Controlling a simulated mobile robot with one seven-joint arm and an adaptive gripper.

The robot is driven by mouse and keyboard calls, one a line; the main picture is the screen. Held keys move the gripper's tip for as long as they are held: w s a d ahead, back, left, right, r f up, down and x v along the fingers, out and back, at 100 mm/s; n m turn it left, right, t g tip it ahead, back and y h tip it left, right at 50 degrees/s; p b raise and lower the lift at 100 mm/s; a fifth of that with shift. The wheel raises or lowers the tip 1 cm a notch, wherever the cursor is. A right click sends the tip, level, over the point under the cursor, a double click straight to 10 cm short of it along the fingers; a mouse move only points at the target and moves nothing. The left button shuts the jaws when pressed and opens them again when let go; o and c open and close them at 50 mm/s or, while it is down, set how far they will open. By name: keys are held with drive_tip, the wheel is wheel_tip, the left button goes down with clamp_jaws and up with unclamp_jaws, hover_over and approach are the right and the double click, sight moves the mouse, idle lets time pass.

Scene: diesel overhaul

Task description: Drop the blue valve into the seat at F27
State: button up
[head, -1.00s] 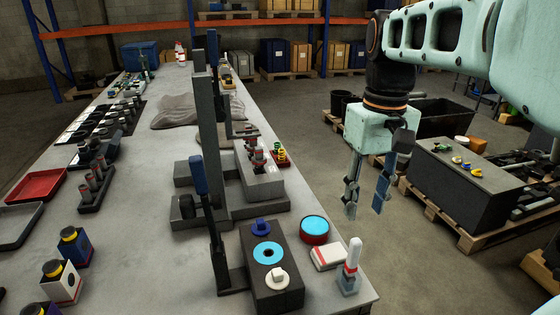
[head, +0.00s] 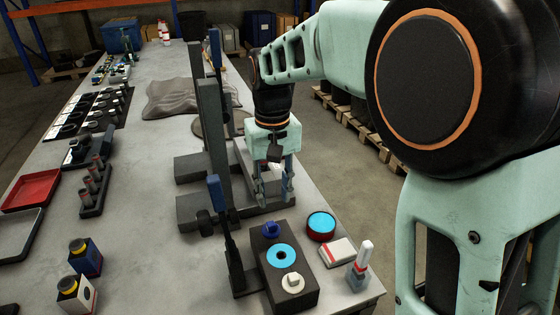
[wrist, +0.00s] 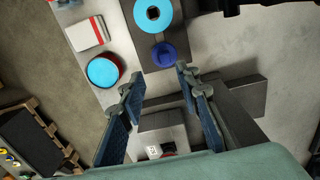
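A small blue round-topped piece (head: 271,229), the likeliest blue valve, sits on the far end of a dark block (head: 290,301). It also shows in the wrist view (wrist: 163,54) just beyond my fingertips. A cyan disc (head: 282,251) with a dark centre lies beside it on the block. My gripper (head: 273,202) points down over the bench, a little beyond the blue piece. In the wrist view its fingers (wrist: 160,77) are spread, with nothing between them. I cannot read any F27 mark; a pale label (wrist: 153,151) on the grey block is too small to read.
A white knob (head: 293,283) sits on the dark block's near end. A dark upright post (head: 211,130) and lever (head: 217,200) stand close left.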

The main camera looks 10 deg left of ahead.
sight(271, 223)
drive_tip(key=shift+a+f, duration=0.3)
drive_tip(key=shift+a, duration=0.2)
drive_tip(key=shift+d+f+b, duration=0.1)
drive_tip(key=shift+f+b, duration=0.45)
drive_tip(key=shift+b, duration=0.15)
wheel_tip(271, 223, down, 8)
drive_tip(key=b, duration=0.6)
drive_tip(key=shift+r, duration=0.15)
clamp_jaws()
drive_tip(key=shift+r, duration=0.15)
drive_tip(key=shift+r+p, duration=2.55)
drive_tip(key=shift+r, duration=0.4)
